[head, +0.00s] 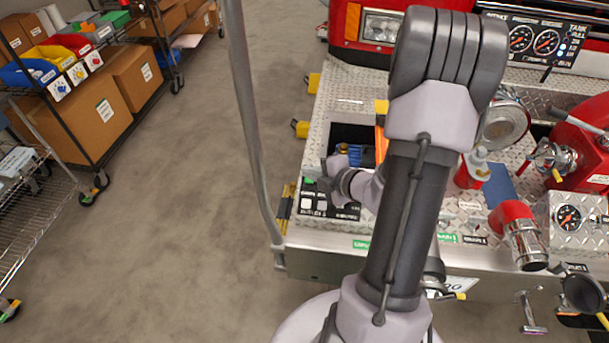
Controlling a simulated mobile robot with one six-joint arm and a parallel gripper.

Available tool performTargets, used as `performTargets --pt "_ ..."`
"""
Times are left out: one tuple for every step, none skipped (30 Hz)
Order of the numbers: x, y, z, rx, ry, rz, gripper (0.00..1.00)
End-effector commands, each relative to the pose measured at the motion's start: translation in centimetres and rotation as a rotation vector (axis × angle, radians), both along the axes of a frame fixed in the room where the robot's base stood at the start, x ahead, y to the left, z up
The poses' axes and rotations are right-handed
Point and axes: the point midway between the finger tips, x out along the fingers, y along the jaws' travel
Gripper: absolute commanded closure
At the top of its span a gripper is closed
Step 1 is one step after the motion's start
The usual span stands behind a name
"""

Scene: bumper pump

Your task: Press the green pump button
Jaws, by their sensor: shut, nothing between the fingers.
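My arm reaches down across the middle of the head view. My gripper (326,184) is small and dark, just over the bumper's left part, and it is shut and empty. A control panel with pale square buttons (313,206) lies right under and in front of it. A small green patch (308,181) shows at the panel's upper left edge, just left of the fingertips; it looks like the green button, but it is too small to be sure. My gripper and wrist hide part of the panel, and I cannot tell whether the fingers touch it.
The panel sits in the truck's diamond-plate bumper (352,78). A grey upright pole (247,120) stands close on the left. On the right are a red-and-silver pipe fitting (520,235) and a gauge box (569,217). Shelves with cardboard boxes (103,112) stand left, beyond clear floor.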

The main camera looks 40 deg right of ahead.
Motion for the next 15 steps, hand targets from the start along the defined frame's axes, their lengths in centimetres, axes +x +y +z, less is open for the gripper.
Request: performTargets --pt "0.0 0.0 0.0 0.0 0.0 0.001 1.0" --pt "0.0 0.0 -0.1 0.0 0.0 0.001 1.0" --pt "0.1 0.0 -0.2 -0.001 0.0 0.002 1.0" --pt "0.1 -0.1 -0.4 -0.001 0.0 0.002 1.0" --pt "0.2 -0.2 -0.7 -0.002 0.0 0.002 1.0" --pt "0.3 -0.3 -1.1 -0.002 0.0 0.003 1.0" --pt "0.5 -0.5 -1.5 -0.003 0.0 0.004 1.0" --pt "0.6 -0.6 -2.0 -0.003 0.0 0.004 1.0" --pt "0.8 -0.8 -2.5 -0.003 0.0 0.004 1.0" --pt "1.0 -1.0 -3.0 -0.003 0.0 0.004 1.0" --pt "1.1 -1.2 -3.4 -0.003 0.0 0.004 1.0" --pt "1.3 -1.4 -3.9 -0.004 0.0 0.005 1.0" --pt "1.5 -1.6 -4.3 -0.003 0.0 0.004 1.0" --pt "1.6 -1.8 -4.7 -0.003 0.0 0.004 1.0" --pt "1.8 -2.0 -5.2 -0.003 0.0 0.004 1.0"
